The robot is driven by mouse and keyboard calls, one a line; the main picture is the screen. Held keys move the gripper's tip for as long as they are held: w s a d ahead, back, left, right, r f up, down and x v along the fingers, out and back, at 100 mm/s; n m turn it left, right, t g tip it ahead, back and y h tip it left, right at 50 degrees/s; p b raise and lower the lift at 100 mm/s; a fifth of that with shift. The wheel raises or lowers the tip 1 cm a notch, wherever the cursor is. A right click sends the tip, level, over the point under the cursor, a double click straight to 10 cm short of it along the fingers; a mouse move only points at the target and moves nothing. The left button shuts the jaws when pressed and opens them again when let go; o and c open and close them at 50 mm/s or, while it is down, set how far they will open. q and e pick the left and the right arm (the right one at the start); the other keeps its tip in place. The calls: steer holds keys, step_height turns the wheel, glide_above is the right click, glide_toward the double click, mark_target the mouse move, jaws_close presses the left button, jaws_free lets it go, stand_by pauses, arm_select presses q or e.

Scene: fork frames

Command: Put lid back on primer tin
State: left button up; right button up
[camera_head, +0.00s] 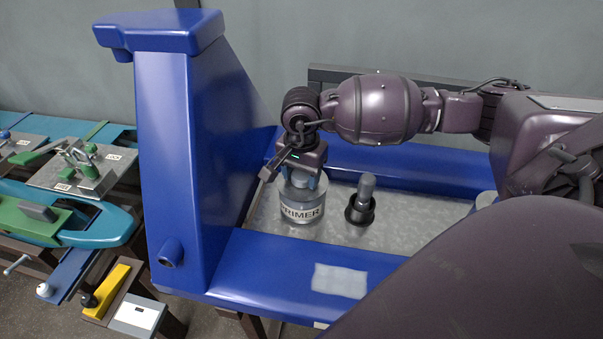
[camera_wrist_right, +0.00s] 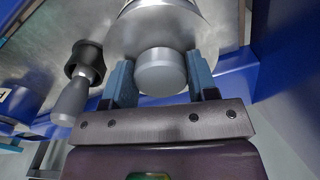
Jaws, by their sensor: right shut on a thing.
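The primer tin (camera_head: 302,213) is a grey can with a PRIMER label, upright on the metal tray surface inside the blue frame. Its grey lid (camera_head: 303,195) is at the tin's top; I cannot tell whether it is fully seated. My right gripper (camera_head: 304,181) points down from above the tin and is shut on the lid's round knob. In the right wrist view, the blue fingers of my right gripper (camera_wrist_right: 162,80) stand on both sides of the knob (camera_wrist_right: 162,72), with the wide lid disc (camera_wrist_right: 125,35) beyond. My left gripper is not in view.
A grey-handled tool in a black round holder (camera_head: 360,211) stands just right of the tin. A blue upright column (camera_head: 185,150) rises at the left. Clamps and blocks fill the bench at far left.

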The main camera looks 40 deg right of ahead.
steer(key=o, duration=1.3)
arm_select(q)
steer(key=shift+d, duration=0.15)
arm_select(e)
steer(key=shift+o, duration=0.2)
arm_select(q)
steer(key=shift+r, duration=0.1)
arm_select(e)
steer(key=shift+r, duration=0.1)
steer(key=shift+r+p, duration=0.5)
steer(key=shift+r, duration=0.7)
steer(key=shift+r+p, duration=0.8)
steer(key=shift+r, duration=1.45)
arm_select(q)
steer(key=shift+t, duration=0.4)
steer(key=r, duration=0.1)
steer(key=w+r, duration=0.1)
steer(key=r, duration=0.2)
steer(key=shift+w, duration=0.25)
